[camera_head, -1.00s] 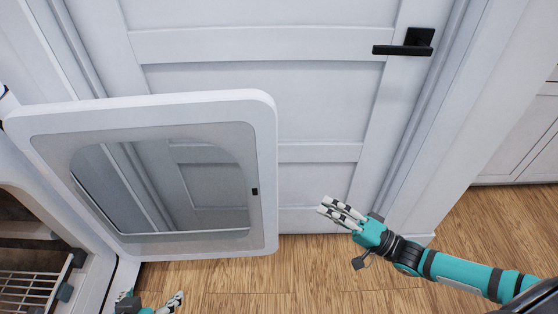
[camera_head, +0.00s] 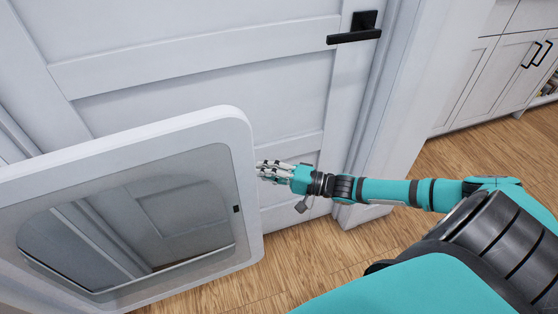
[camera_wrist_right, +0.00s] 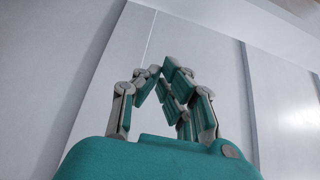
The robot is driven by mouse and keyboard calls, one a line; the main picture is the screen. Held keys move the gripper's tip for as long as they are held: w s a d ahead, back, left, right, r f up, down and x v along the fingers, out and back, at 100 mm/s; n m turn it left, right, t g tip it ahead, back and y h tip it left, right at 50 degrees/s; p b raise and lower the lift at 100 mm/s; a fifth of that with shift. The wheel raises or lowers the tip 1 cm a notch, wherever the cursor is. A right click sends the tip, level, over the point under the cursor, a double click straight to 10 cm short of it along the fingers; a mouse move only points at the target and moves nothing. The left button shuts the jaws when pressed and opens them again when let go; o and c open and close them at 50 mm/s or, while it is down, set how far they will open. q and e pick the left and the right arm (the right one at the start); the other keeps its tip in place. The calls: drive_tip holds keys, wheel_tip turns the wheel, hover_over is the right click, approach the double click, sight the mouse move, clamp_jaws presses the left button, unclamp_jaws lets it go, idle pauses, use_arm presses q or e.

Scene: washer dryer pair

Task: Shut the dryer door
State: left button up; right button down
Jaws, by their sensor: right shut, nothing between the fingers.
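The dryer door (camera_head: 248,185) stands open at the left of the head view, a white rounded frame around a dark glass window (camera_head: 130,225). A small black latch piece (camera_head: 236,209) is on its face near the free edge. My right gripper (camera_head: 259,170) is just right of that free edge, fingers pointing left toward it. I cannot tell whether they touch. In the right wrist view the same gripper (camera_wrist_right: 160,70) has its fingers together with nothing between them, in front of pale flat surfaces. My left gripper and the dryer body are out of view.
A white panelled room door (camera_head: 200,65) with a black handle (camera_head: 355,30) stands behind the dryer door. White cabinets (camera_head: 490,75) are at the upper right. The wooden floor (camera_head: 305,262) is clear between the dryer door and my right arm.

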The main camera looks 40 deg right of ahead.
drive_tip(key=shift+s+a, duration=1.1)
drive_tip(key=shift+a, duration=0.05)
